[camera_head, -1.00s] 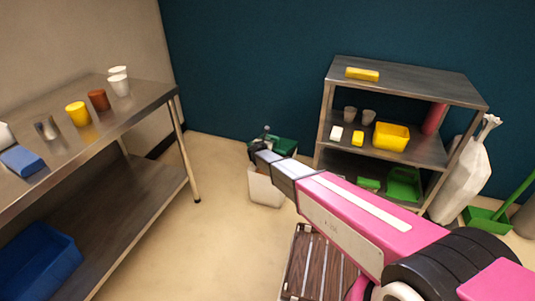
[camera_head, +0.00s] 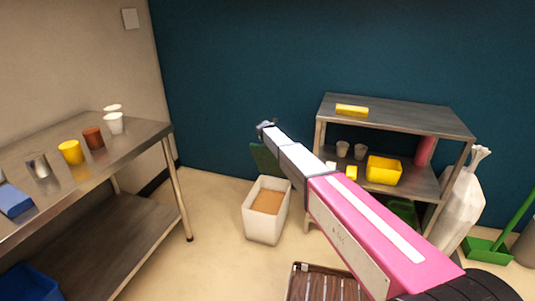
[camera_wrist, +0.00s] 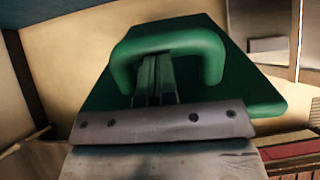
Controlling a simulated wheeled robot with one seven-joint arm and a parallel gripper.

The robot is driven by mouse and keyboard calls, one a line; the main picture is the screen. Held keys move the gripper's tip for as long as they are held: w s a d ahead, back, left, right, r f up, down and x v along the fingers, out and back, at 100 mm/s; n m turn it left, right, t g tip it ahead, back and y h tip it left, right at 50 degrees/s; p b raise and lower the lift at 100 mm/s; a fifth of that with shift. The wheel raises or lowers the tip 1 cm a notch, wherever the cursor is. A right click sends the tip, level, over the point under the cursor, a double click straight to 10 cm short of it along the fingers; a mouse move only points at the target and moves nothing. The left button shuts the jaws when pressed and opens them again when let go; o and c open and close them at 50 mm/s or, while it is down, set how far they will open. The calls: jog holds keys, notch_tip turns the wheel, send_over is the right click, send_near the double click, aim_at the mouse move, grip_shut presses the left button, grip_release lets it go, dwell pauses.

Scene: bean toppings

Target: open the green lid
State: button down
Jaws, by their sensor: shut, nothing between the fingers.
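The green lid (camera_head: 262,160) stands raised and tilted above the back of a white bin (camera_head: 262,220), partly hidden behind my arm. The bin's mouth is uncovered and shows a brown content. My gripper (camera_head: 265,126) is beside the lid's upper part. In the wrist view, the lid (camera_wrist: 240,85) fills the middle, with its green loop handle (camera_wrist: 175,42) towards me. My gripper's fingers (camera_wrist: 155,75) are shut and reach under the handle's bar, with nothing pinched between them. I cannot tell whether the lid is joined to the bin.
A steel table (camera_head: 140,140) with several cups stands at left. A metal shelf (camera_head: 400,108) with a yellow tub (camera_head: 384,170) stands right of the bin. A brown slatted stool (camera_head: 325,285) is in front. A white sack (camera_head: 460,205) and green dustpan (camera_head: 488,250) are far right. Floor left of the bin is clear.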

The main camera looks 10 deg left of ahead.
jog(key=w+d+r+g, duration=0.1)
jog(key=w+g, duration=0.2)
jog(key=w, duration=1.4)
jog(key=shift+w+d+r, duration=0.15)
jog(key=shift+w+d, duration=0.05)
jog(key=shift+w, duration=0.1)
jog(key=shift+s+r, duration=0.1)
jog(key=shift+r, duration=0.05)
